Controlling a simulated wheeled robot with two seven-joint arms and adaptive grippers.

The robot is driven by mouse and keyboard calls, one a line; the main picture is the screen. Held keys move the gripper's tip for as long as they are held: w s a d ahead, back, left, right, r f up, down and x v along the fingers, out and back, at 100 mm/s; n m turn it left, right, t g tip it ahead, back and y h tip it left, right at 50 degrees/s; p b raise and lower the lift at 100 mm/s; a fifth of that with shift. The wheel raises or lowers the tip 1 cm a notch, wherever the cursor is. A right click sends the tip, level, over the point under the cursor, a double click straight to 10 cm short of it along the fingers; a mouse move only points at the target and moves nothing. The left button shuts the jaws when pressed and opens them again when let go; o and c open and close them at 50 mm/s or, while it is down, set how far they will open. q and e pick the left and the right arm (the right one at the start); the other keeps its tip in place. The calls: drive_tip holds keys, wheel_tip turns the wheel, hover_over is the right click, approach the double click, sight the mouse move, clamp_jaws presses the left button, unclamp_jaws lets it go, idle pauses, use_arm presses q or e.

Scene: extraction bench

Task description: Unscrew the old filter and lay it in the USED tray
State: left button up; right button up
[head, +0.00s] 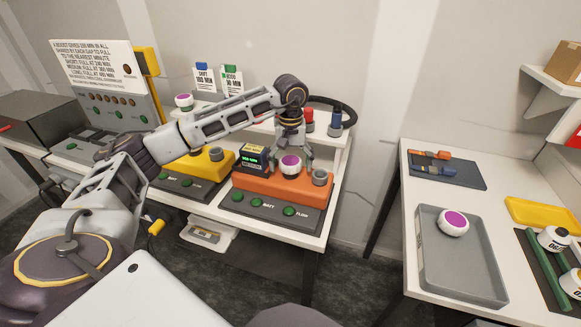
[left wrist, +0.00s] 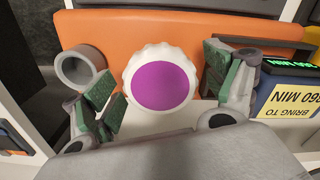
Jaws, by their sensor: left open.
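A white ribbed filter with a purple top (head: 290,165) sits upright on the orange unit (head: 262,184) on the middle bench. It fills the middle of the left wrist view (left wrist: 163,87). My left gripper (head: 293,157) is over this filter from above, its green-padded fingers open on either side of it; I cannot tell whether they touch. A similar white and purple filter (head: 453,222) lies in a grey tray (head: 468,283) on the right table. No USED label is readable on that tray. My right gripper is not in view.
A grey open port (head: 320,177) stands beside the filter, and a small display box (head: 252,158) is on its other side. Another purple-topped filter (head: 184,101) is on the shelf behind. The right table also holds a yellow tray (head: 540,212) and white bottles (head: 553,239).

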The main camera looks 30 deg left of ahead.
use_arm(q)
drive_tip(key=shift+m+b, duration=0.3)
drive_tip(key=shift+m, duration=1.9)
drive_tip(key=shift+m+b, duration=0.5)
drive_tip(key=shift+m, duration=1.4)
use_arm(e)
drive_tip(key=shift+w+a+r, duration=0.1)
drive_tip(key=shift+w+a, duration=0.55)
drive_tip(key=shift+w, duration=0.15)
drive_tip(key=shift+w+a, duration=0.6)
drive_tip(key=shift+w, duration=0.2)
use_arm(q)
drive_tip(key=shift+c, duration=0.3)
